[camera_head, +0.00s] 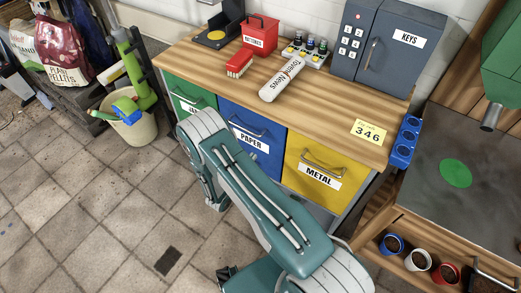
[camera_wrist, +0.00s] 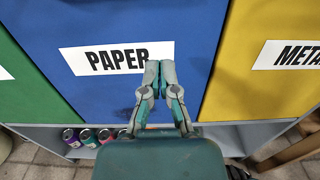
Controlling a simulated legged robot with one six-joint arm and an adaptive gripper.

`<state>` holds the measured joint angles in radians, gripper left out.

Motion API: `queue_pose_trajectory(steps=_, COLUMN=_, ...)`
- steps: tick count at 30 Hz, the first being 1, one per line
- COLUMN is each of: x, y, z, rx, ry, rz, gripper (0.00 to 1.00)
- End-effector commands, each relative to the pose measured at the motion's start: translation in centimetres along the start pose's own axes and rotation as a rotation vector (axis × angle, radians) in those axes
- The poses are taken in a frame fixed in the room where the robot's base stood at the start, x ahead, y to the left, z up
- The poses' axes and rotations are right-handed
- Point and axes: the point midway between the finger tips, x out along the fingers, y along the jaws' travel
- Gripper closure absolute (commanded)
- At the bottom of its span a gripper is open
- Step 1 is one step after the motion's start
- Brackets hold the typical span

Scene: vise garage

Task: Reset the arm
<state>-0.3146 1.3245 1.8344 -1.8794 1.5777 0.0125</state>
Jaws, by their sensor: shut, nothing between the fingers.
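My arm reaches from the bottom of the head view toward the front of a wooden-topped cabinet. In the wrist view, my gripper (camera_wrist: 152,65) is shut and empty, its fingertips together in front of the blue drawer (camera_wrist: 180,20) labelled PAPER. I cannot tell whether the fingertips touch the drawer. In the head view the gripper is hidden behind my own arm. The blue drawer (camera_head: 240,150) and the yellow METAL drawer (camera_head: 325,160) look closed. The green drawer (camera_head: 188,98) at left is partly covered by my arm.
On the counter (camera_head: 315,110) are a key safe (camera_head: 400,50), a rolled newspaper (camera_head: 281,78), a red brush (camera_head: 239,63), a red batteries box (camera_head: 260,32) and a yellow 346 card (camera_head: 368,132). Several cans (camera_wrist: 88,138) sit on a low shelf. A bin (camera_head: 137,128) stands left; floor tiles are clear.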

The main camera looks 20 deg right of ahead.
Motion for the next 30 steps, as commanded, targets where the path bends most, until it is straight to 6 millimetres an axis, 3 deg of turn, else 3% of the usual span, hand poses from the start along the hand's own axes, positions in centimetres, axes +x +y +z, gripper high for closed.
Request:
queue_pose_trajectory(steps=3, x=-2.8, y=0.1, z=0.0, rx=-0.002, ry=0.0, rz=0.006, gripper=1.0)
queue_pose_trajectory(steps=9, x=-5.7, y=-0.1, z=0.0, rx=-0.002, ry=0.002, rz=0.003, gripper=1.0)
queue_pose_trajectory(steps=21, x=-6.5, y=-0.1, z=0.4, rx=0.005, ry=0.001, rz=-0.01, gripper=1.0)
queue_pose_trajectory(steps=25, x=-5.7, y=-0.2, z=3.1, rx=0.06, ry=0.016, rz=-0.089, gripper=1.0)
queue_pose_trajectory(steps=30, x=-4.2, y=-1.6, z=8.7, rx=0.189, ry=0.062, rz=-0.269, gripper=1.0)
